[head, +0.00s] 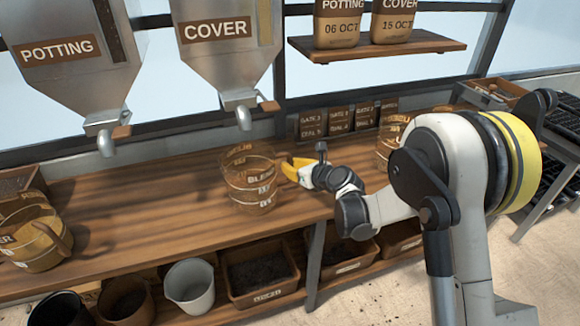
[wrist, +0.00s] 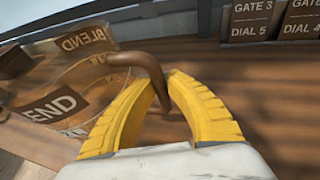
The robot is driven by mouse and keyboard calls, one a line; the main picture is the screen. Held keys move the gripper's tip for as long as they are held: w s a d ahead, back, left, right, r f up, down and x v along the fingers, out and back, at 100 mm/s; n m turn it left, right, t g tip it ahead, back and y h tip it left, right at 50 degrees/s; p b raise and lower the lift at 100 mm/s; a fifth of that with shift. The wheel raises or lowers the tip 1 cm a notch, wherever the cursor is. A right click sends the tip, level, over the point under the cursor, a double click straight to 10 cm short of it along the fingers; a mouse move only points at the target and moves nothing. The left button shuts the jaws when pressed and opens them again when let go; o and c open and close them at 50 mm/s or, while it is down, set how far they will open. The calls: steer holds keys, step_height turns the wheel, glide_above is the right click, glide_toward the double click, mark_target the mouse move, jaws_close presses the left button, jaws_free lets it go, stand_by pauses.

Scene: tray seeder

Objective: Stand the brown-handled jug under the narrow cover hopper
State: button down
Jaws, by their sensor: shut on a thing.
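A clear jug (head: 252,190) labelled BLEND is at the bench top, below and slightly right of the spout (head: 244,118) of the hopper (head: 228,58) labelled COVER. It looks upright and empty; I cannot tell whether its base touches the wood. My gripper (head: 289,168) reaches in from the right, with its yellow fingers at the jug's right side. In the wrist view my gripper (wrist: 158,85) is shut on the brown handle (wrist: 150,72), and the clear jug body (wrist: 75,85) is to the left. The lower handle is partly hidden by the fingers.
A hopper (head: 68,62) labelled POTTING hangs at left. A jug (head: 38,240) with brownish contents stands at the bench's left end. Another jug (head: 384,152) is partly hidden by my arm. Gate and dial cards (head: 340,121) stand along the back. The bench (head: 150,190) is clear between the left and held jugs.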

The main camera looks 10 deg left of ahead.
steer(key=c, duration=1.5)
jaws_free()
